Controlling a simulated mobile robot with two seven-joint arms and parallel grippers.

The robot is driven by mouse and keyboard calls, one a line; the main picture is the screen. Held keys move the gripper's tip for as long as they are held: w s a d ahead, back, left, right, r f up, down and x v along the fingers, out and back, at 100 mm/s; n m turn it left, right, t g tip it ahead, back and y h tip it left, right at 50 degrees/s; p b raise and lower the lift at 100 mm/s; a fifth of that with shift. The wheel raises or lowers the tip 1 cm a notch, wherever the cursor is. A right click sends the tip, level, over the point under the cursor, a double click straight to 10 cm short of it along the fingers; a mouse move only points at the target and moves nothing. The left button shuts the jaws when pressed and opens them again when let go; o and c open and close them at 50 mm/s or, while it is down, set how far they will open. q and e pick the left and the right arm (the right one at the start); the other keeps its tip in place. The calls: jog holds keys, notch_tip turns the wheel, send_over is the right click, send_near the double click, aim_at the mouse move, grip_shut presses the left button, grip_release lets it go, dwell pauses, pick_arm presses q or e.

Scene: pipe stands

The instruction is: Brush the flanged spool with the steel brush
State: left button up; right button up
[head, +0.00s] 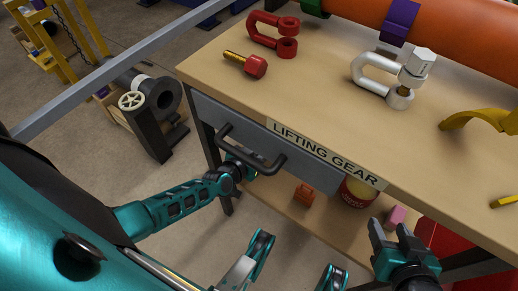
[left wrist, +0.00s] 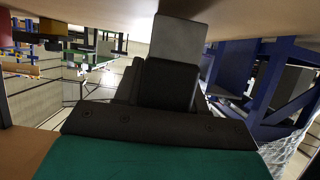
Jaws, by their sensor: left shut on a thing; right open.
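A dark pipe piece with a round flange (head: 163,95) stands at the left on a wooden support; it may be the flanged spool, but I cannot be sure. I cannot make out a steel brush in either view. My left gripper (head: 248,164) is under the table's front edge at the drawer handle (head: 250,150), shut on it as far as I can see. In the left wrist view its black jaws (left wrist: 165,85) show against a grey block; the contact is hidden. My right gripper (head: 390,226) is open and empty, low in front of the table at the right.
The wooden table (head: 320,95) bears a red shackle (head: 273,33), a red-headed bolt (head: 247,65), a silver shackle (head: 385,78) and a large orange pipe (head: 355,15). The drawer (head: 232,120) is under its front edge. A lower shelf holds an orange item (head: 303,193) and a can.

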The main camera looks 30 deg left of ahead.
pick_arm(q)
jog(key=shift+f, duration=0.35)
jog(key=o, duration=1.3)
jog(key=shift+c, duration=0.2)
jog(key=shift+r, duration=0.1)
jog(key=shift+r+p, duration=0.35)
jog(key=shift+c, duration=0.4)
jog(key=c, duration=1.1)
jog(key=shift+c, duration=0.2)
